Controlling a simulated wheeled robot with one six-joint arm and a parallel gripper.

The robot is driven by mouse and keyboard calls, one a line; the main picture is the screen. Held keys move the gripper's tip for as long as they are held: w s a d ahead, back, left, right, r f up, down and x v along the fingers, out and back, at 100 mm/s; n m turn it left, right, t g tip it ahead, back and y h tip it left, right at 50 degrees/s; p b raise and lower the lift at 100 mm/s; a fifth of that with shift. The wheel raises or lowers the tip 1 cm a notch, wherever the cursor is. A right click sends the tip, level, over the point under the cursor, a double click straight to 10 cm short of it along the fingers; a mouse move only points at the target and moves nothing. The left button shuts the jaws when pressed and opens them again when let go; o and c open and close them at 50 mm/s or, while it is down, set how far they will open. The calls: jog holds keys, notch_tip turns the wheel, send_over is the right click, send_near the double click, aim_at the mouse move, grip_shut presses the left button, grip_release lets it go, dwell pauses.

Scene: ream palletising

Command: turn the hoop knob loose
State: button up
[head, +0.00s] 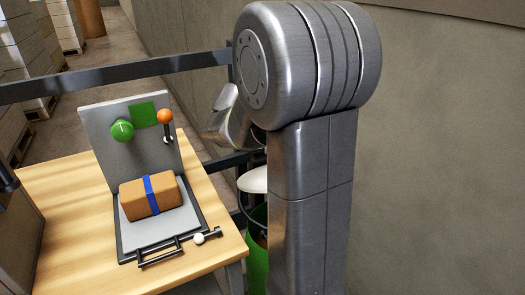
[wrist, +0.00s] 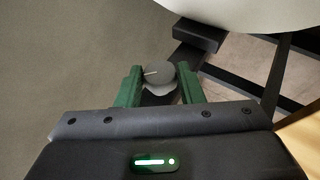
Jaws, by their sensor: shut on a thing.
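In the wrist view a round grey knob (wrist: 158,75) with a pale line on its face sits between the two green fingers of my gripper (wrist: 161,72). The fingers close on it from both sides. I take it for the hoop knob. A black bar runs close behind it. In the head view my arm hides the gripper and this knob. A green bag (head: 256,238) hangs partly behind my arm, under a white rounded thing (head: 253,180) and a dark curved hoop.
A wooden table (head: 60,190) stands at left. It holds a brown parcel with a blue band (head: 150,196) on a grey plate, and an upright panel (head: 100,110) with a green knob (head: 122,131) and an orange-tipped lever (head: 166,118). A dark rail (head: 130,72) runs behind.

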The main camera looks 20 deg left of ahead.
jog(key=t+h+b, duration=0.1)
jog(key=b, duration=0.3)
jog(key=f+n+t+h+b, duration=0.1)
jog(key=t+b, duration=0.1)
jog(key=b, duration=0.3)
jog(key=t+h+b, duration=0.1)
jog(key=b, duration=0.4)
jog(key=shift+s+a+f+n+t, duration=0.2)
jog(key=shift+f+n+t, duration=0.1)
jog(key=shift+f, duration=0.05)
jog(key=t+h+b, duration=0.1)
jog(key=b, duration=0.2)
jog(key=shift+n+t+b, duration=0.3)
jog(key=shift+t+b, duration=0.05)
jog(key=shift+t, duration=0.05)
jog(key=shift+r+t+b, duration=0.1)
jog(key=shift+t+b, duration=0.2)
jog(key=shift+b, duration=0.2)
jog(key=shift+r, duration=0.1)
jog(key=o, duration=1)
jog(key=shift+r, duration=0.1)
